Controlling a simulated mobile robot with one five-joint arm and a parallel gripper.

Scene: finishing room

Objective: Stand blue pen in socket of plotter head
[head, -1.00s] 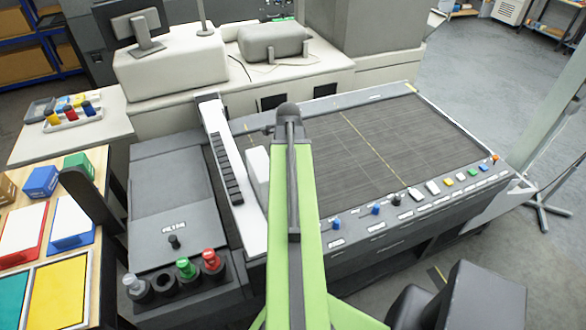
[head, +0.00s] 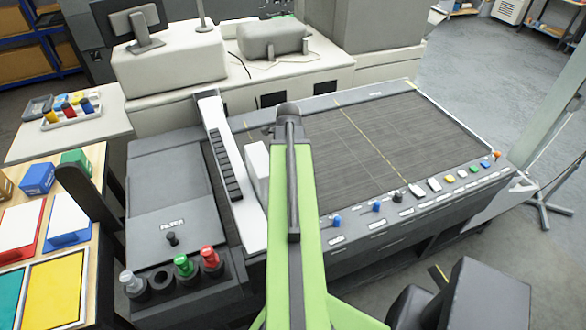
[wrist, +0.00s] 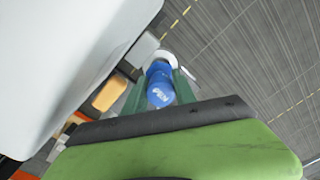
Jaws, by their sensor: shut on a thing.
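My gripper (wrist: 161,76) is shut on the blue pen (wrist: 159,93) in the wrist view, with a green finger on either side of it. The pen is seen nearly end-on. A pale ring (wrist: 166,57) shows just beyond the pen; I cannot tell whether the pen is inside it or only in front of it. In the head view my green arm hides the gripper and the pen. A white block (head: 257,170), which may be the plotter head, stands beside the white gantry (head: 228,180), partly behind my arm.
A dark pen rack (head: 160,283) at the plotter's front left holds clear, green and red pens and one empty hole. The dark plotter bed (head: 370,140) is largely clear right of my arm. A large white body (wrist: 65,50) fills the wrist view's left.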

